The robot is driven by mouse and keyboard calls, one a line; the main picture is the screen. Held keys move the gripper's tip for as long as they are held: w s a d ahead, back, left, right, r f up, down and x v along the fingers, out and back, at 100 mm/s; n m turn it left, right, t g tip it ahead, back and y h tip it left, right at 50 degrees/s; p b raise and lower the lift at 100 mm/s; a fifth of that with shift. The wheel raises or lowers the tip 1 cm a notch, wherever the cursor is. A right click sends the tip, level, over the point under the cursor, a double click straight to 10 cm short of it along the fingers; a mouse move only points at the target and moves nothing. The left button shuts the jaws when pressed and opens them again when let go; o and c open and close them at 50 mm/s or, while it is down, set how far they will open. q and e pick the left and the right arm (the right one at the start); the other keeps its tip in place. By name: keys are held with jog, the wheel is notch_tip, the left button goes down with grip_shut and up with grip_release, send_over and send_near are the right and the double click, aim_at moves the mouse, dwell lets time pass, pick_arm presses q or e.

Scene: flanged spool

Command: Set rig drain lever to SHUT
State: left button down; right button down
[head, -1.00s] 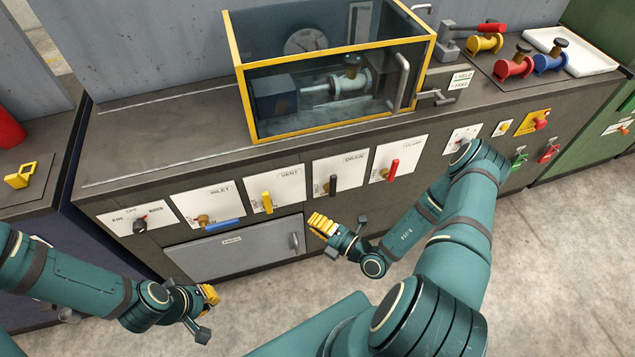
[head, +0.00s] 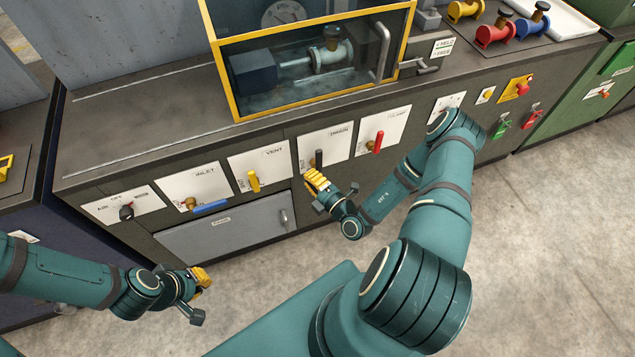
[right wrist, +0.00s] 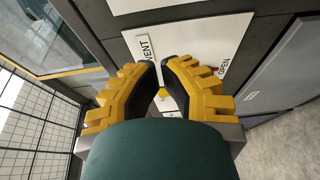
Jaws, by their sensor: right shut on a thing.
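The drain lever (head: 319,157) is a dark handle on the white plate marked DRAIN (head: 338,146), standing roughly upright in the head view. My right gripper (head: 312,176) is at the lever's lower end, its yellow fingers overlapping it and shut on it. The contact is partly hidden by the fingers. In the right wrist view the fingers (right wrist: 161,75) are close together, with the VENT plate (right wrist: 190,45) and a bit of its yellow lever (right wrist: 162,92) beyond. My left gripper (head: 203,277) is low on the left, away from the panel; its opening is unclear.
The yellow vent lever (head: 253,181) and blue inlet lever (head: 210,207) are left of the drain lever, the red clamp lever (head: 379,141) right. A grey door (head: 223,234) is below. A yellow-framed glass tank (head: 318,100) stands above. Open floor lies in front.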

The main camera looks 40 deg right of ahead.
aim_at(317, 159)
jog(key=w+d, duration=0.1)
jog(key=w, duration=0.1)
jog(key=w+d+b, duration=0.1)
jog(key=w+d, duration=0.1)
jog(key=shift+w+d, duration=0.15)
jog(key=shift+w, duration=0.2)
jog(key=shift+d, duration=0.1)
dwell(0.3)
jog(key=shift+s+d+r+m, duration=0.1)
jog(key=shift+d+m, duration=0.05)
jog(key=shift+m, duration=0.25)
